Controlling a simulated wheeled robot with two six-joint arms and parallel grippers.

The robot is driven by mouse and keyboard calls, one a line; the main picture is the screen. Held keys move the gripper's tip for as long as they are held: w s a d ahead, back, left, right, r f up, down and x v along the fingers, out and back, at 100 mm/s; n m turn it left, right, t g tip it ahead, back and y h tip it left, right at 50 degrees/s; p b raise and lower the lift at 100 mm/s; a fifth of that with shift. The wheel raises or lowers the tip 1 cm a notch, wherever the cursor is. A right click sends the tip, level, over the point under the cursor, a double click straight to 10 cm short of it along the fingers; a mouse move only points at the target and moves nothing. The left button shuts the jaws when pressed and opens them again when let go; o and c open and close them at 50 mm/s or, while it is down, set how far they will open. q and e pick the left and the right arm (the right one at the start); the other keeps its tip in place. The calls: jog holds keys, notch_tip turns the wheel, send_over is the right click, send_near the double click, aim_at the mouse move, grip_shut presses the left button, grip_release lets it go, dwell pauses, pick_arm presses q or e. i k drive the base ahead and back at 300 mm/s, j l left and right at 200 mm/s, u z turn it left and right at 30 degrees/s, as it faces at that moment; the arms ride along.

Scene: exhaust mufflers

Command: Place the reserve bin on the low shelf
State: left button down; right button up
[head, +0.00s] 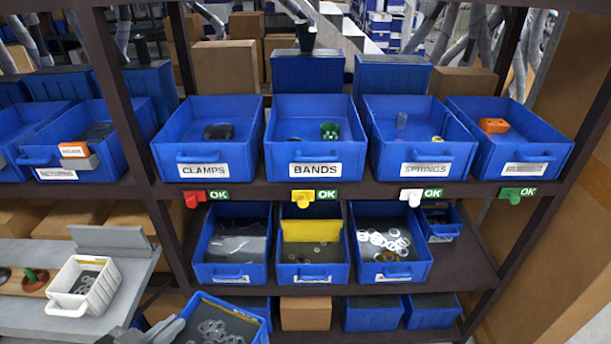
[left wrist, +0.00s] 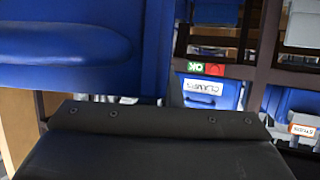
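The fingertips are not clear. In the left wrist view a blue wall (left wrist: 70,75) fills the upper left, close to the gripper body. The low shelf (head: 462,262) holds several blue bins. My right gripper is not in view.
Bare low-shelf board shows at the right, in front of a small blue bin (head: 440,225). A rings bin (head: 392,272) stands left of that space. Labelled bins fill the upper shelf (head: 345,190). A grey bench (head: 30,312) holds a white bin (head: 70,308) at the left.

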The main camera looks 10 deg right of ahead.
aim_at(453, 272)
jog(key=k+l, duration=0.1)
jog(key=l, duration=3.95)
jog(key=i+l, duration=0.1)
jog(key=i, duration=0.3)
jog(key=i+l, duration=0.15)
jog(key=i, duration=0.25)
jog(key=j+u, duration=0.05)
